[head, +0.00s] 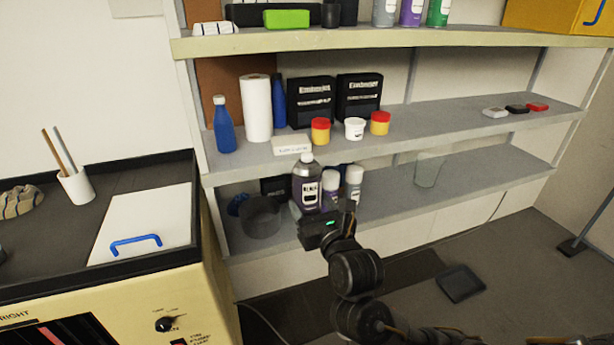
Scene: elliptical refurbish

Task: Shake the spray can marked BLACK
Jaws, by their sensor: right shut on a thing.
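A dark purple container with a grey cap and a pale label (306,186) stands out in front of the shelf edge, roughly upright. My right gripper (322,228) is at its lower end and shut on it; the fingertips are hard to make out. Behind it on the lower shelf, two smaller cans stand close together: a pale-capped purple one (330,190) and a white-topped one (353,184). I cannot read the word BLACK on any of them. On the top shelf stand a silver can (384,12), a purple can (411,12) and a green can (438,12). My left gripper is not in view.
The middle shelf (450,125) holds a blue bottle (224,127), a paper roll (256,108) and small tubs. A dark round bowl (260,216) and a clear cup (428,170) stand on the lower shelf. A yellow machine (215,280) is at left.

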